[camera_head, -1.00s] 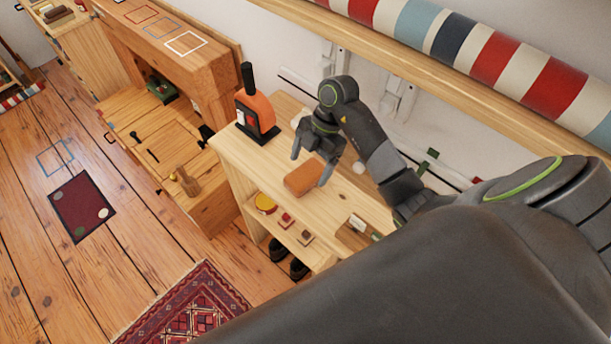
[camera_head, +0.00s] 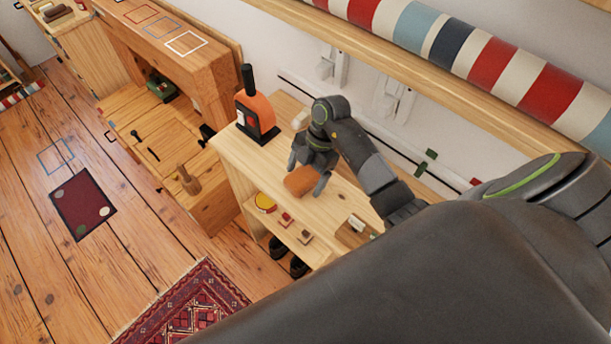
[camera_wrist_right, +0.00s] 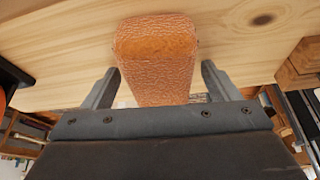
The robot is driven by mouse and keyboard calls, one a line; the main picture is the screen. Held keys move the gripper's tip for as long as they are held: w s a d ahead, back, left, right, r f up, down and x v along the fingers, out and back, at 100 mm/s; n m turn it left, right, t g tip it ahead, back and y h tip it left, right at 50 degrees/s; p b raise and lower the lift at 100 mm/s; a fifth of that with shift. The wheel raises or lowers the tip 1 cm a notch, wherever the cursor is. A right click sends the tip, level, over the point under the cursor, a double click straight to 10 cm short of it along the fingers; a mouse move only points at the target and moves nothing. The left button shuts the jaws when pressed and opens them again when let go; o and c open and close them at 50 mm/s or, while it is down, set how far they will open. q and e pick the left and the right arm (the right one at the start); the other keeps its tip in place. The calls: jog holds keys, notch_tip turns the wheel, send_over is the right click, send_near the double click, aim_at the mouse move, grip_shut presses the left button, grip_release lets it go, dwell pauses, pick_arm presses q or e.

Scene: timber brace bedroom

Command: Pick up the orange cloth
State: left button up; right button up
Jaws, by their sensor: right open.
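The orange cloth (camera_head: 300,181) is a small folded block on the top of the light wooden shelf unit (camera_head: 240,152). My right gripper (camera_head: 307,178) is over it, with its fingers open on either side of the cloth. In the right wrist view the cloth (camera_wrist_right: 156,60) lies between and beyond the two fingertips of the right gripper (camera_wrist_right: 158,80), with a gap visible on each side. The cloth's near end is hidden by the gripper body. My left gripper is not in view.
An orange and black upright object (camera_head: 256,115) stands on the shelf top, left of my right gripper. A small wooden box (camera_head: 354,232) is at the shelf's right. A striped roll (camera_head: 490,62) lies on a ledge above. A patterned rug (camera_head: 190,300) is on the floor.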

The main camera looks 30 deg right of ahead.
dwell(0.3)
jog(key=c, duration=1.1)
jog(key=shift+r, duration=0.15)
